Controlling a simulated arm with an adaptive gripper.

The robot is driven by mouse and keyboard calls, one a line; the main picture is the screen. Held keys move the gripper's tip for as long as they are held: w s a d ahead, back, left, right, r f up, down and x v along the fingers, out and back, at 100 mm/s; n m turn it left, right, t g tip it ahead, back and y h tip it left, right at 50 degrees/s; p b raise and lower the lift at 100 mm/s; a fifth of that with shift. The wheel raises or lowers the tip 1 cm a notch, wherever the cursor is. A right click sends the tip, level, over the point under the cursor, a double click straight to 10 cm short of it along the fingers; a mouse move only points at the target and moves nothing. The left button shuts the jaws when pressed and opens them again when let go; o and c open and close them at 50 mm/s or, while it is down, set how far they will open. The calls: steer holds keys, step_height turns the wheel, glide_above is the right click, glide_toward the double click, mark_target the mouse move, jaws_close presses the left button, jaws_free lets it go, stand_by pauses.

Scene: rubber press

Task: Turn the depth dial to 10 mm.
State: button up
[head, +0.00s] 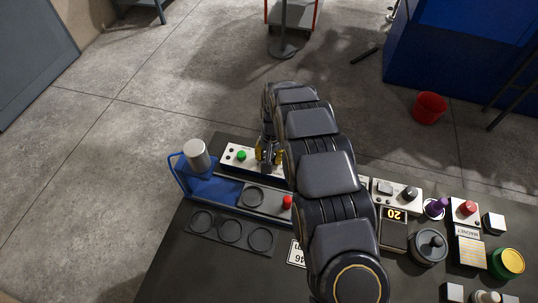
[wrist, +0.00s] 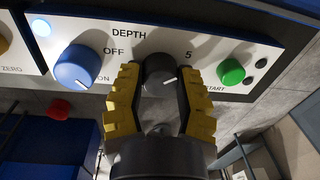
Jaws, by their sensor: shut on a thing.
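The depth dial (wrist: 158,72) is a dark grey round knob on the white control panel (wrist: 210,48), under the word DEPTH in the wrist view. Its white pointer line points right and slightly up. A printed 5 shows up and right of the dial; no 10 mark is visible. My gripper (wrist: 160,95) has its yellow fingers on either side of the dial, shut on it. In the head view my gripper (head: 268,153) is at the panel (head: 229,160), and my arm hides the dial.
A blue knob (wrist: 76,68) with OFF and ON marks is left of the dial. A green START button (wrist: 231,71) is close on the right. A blue press frame (head: 215,186) with a grey cylinder (head: 196,153) and a red button (head: 287,201) stand near.

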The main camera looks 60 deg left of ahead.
steer(key=m, duration=0.5)
steer(key=shift+d+f, duration=0.15)
steer(key=shift+f, duration=0.05)
steer(key=m, duration=0.5)
steer(key=shift+s, duration=0.1)
stand_by(0.4)
steer(key=o, duration=1.1)
steer(key=shift+o, duration=0.2)
steer(key=shift+r, duration=0.15)
